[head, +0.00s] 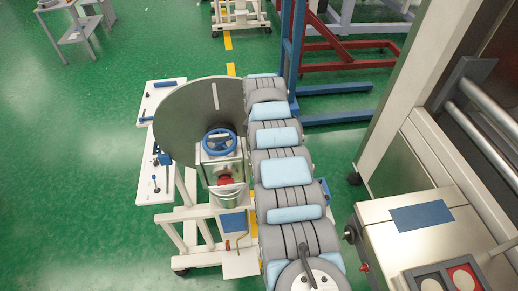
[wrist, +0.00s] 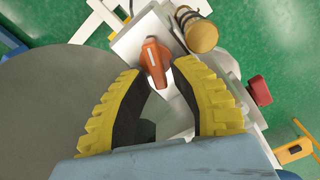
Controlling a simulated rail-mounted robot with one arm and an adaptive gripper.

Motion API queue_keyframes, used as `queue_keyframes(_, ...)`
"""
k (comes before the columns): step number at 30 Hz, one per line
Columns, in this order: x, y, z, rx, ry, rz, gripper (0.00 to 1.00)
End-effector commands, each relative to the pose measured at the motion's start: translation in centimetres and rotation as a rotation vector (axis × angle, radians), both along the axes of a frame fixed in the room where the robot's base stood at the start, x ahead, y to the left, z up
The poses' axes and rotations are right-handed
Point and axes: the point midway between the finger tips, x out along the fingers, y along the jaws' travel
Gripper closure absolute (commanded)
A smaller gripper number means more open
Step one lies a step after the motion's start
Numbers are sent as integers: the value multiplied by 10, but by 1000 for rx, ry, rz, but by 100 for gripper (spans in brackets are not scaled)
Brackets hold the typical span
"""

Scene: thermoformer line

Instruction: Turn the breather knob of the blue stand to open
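An orange knob (wrist: 156,62) with a pale pointer line shows in the wrist view, on a white housing (wrist: 130,42). I take it for the breather knob; its pointer lies roughly along the picture's vertical. My gripper (wrist: 159,68) has its two yellow, black-lined fingers spread, one tip on each side of the knob. A gap seems to show on both sides; contact is hard to judge. In the head view my gripper is hidden beyond my arm, and I cannot pick out the orange knob. A blue upright frame (head: 292,50) stands behind my arm there.
A large grey disc (head: 205,112) and a blue handwheel (head: 220,142) stand left of my arm. A machine panel (head: 425,215) stands at right.

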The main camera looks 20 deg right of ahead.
Motion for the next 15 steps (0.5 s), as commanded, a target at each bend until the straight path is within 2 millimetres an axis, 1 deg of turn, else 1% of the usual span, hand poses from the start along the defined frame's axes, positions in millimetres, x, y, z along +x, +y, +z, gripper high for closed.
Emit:
queue_keyframes(9,1,1,-2,-1,-2,1,76)
queue_keyframes(10,1,1,-2,0,-2,1,75)
queue_keyframes(11,1,1,-2,0,-2,1,83)
queue_keyframes(12,1,1,-2,0,-2,1,95)
queue_keyframes(13,1,1,-2,0,-2,1,100)
queue_keyframes(15,1,1,-2,0,-2,1,100)
